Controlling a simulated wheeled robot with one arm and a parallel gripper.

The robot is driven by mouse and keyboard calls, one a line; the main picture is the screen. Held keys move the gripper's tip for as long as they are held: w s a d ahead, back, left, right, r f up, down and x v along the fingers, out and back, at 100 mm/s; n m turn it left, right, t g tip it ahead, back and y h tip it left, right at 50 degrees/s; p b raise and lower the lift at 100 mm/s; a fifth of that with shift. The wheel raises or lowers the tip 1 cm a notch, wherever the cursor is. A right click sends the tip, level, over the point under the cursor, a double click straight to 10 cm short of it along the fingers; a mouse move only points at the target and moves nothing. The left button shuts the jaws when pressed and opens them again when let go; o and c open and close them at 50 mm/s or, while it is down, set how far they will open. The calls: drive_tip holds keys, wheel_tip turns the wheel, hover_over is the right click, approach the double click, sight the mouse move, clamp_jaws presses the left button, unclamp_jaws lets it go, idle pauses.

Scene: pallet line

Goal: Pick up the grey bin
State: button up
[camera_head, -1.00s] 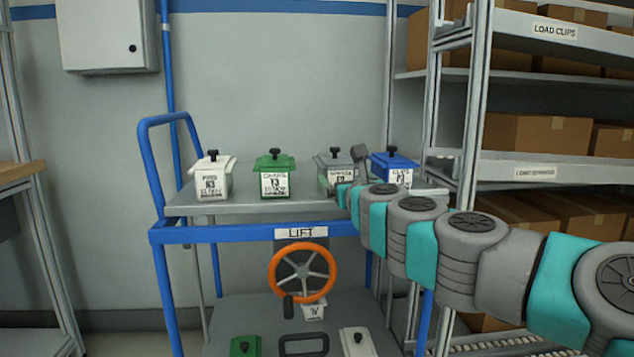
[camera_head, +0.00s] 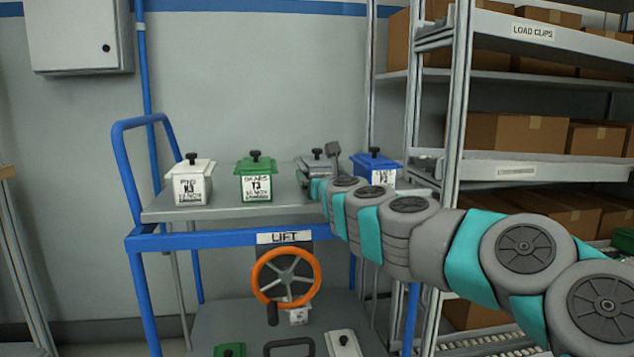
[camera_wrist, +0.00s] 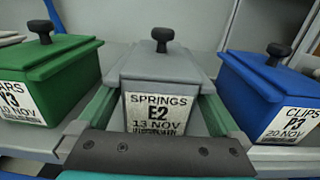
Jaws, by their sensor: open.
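The grey bin (camera_wrist: 160,72) stands upright on the cart's upper shelf, with a black knob on its lid and a label reading SPRINGS E2 13 NOV. In the head view the grey bin (camera_head: 309,165) is partly hidden behind my arm. My gripper (camera_wrist: 158,108) is open, and in the wrist view its two green fingers lie along the left and right sides of the bin's body, below the lid. I cannot tell whether they touch it.
A green bin (camera_wrist: 60,80) stands close on the left and a blue bin (camera_wrist: 262,85) close on the right. A white bin (camera_head: 192,185) is at the shelf's left end. The blue cart frame (camera_head: 200,241) has an orange handwheel (camera_head: 262,290). Racking (camera_head: 455,120) stands to the right.

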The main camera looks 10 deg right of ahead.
drive_tip(key=shift+w+a, duration=0.1)
drive_tip(key=shift+w, duration=1.3)
clamp_jaws()
